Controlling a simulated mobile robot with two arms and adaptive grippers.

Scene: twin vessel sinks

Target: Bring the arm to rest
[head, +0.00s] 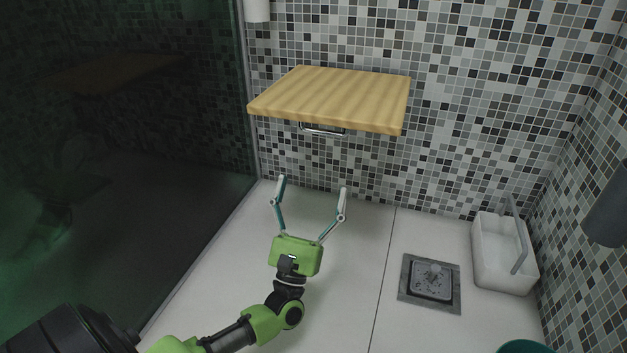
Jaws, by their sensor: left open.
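My left gripper (312,188) is open and empty, its two fingers spread and pointing away toward the tiled wall. My green and black left arm comes in from the lower left. The gripper shows over the pale floor, in front of and below the wooden shelf (335,97) in the picture. A gap shows between the fingertips and the shelf. My right gripper is not in view.
A dark glass panel (120,180) stands along the left. A floor drain (431,280), a white basin-like box (497,250) and part of a teal round object (524,347) are at the right. A grey cylinder (607,210) juts in at the right edge. Floor between is clear.

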